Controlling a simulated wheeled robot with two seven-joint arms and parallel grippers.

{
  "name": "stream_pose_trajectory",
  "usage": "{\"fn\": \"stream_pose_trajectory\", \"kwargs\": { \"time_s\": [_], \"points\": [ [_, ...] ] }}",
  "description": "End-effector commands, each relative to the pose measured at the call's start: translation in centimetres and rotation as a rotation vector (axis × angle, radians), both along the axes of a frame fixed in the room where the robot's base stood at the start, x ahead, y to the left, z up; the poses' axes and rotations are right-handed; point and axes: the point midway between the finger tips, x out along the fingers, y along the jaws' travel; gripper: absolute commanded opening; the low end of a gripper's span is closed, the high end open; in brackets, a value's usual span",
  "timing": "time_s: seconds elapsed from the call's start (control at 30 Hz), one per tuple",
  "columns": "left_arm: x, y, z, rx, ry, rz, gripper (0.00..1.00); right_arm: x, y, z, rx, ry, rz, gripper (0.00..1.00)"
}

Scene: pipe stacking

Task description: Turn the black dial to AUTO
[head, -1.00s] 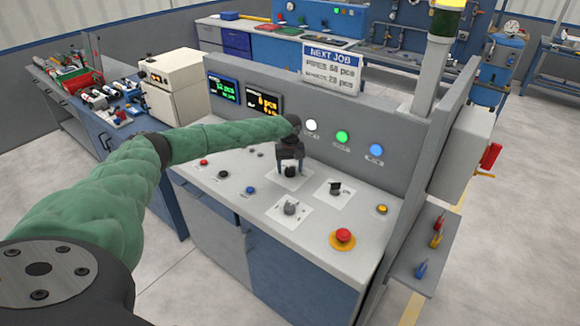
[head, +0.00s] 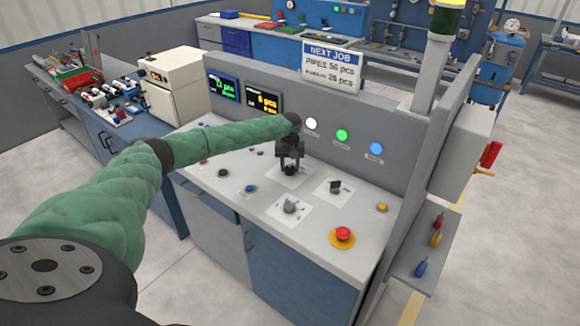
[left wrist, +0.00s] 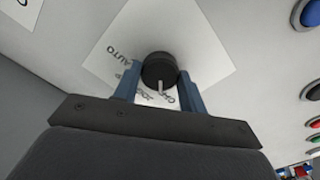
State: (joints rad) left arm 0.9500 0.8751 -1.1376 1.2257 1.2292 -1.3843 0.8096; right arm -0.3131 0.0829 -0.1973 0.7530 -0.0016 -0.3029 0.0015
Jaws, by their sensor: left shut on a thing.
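The black dial (head: 290,171) is on a white label plate at the back of the grey control panel, mostly covered by my gripper in the head view. My left gripper (head: 290,163) points down over it, shut on it. In the left wrist view the round black dial (left wrist: 159,68) sits between the two blue fingers (left wrist: 160,85). Its light pointer mark points toward the bottom of that picture, among labels that are hard to read. The AUTO label (left wrist: 118,54) is to the left of the dial, away from the pointer. My right gripper is not in view.
A grey knob (head: 290,207), another black knob (head: 335,187) and a red mushroom button (head: 343,236) stand in front and to the right. Small buttons line the left side. White, green and blue lamps (head: 342,137) are on the upright panel behind.

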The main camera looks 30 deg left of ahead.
Motion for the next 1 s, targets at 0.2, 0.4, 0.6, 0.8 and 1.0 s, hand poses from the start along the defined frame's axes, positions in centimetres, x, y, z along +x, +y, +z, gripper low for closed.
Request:
{"fn": "stream_pose_trajectory", "kwargs": {
  "time_s": [0.2,0.4,0.6,0.8,1.0],
  "points": [
    [0.0,0.0,-0.1,-0.002,0.000,-0.197,0.19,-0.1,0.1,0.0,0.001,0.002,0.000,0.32],
    [0.0,0.0,0.0,-0.001,-0.001,-0.387,0.18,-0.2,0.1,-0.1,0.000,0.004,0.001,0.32],
    [0.0,0.0,0.0,-0.001,-0.001,-0.578,0.18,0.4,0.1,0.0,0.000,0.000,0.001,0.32],
    [0.0,0.0,0.0,0.000,-0.002,-0.767,0.18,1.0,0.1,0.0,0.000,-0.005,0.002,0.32],
    [0.1,0.0,0.1,-0.001,-0.003,-0.957,0.18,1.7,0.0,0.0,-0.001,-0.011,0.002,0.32]
  ]
}}
